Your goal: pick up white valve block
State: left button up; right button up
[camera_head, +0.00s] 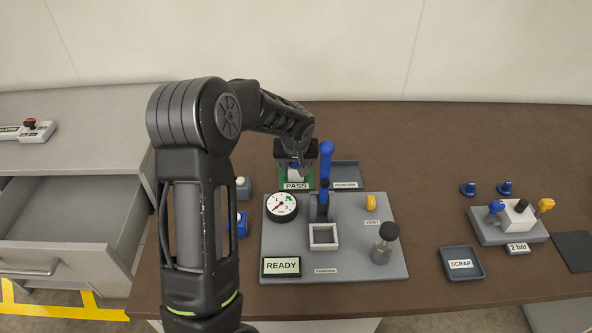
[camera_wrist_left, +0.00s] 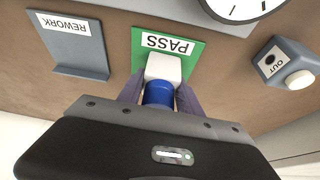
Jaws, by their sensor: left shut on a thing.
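My left gripper (camera_head: 295,168) is over the green PASS tray (camera_head: 282,180), beyond the grey test station. Its fingers (camera_wrist_left: 160,98) are shut on a white valve block (camera_wrist_left: 163,68) with a blue round part facing the wrist camera. In the wrist view the block is over the PASS tray (camera_wrist_left: 194,66); I cannot tell if it touches the tray. In the head view the gripper partly hides it. A second white block (camera_head: 517,216) with blue and orange knobs sits in a grey fixture at the right. My right gripper is not in view.
The REWORK tray (camera_head: 346,172) and SCRAP tray (camera_head: 462,263) look empty. An open drawer (camera_head: 65,220) is at left.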

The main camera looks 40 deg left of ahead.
pick_arm(q)
grip_shut()
jog(key=shift+r, duration=0.1)
notch_tip(320, 180, up, 10)
jog(key=shift+f+b, duration=0.1)
jog(key=shift+b, duration=0.5)
dwell(0.4)
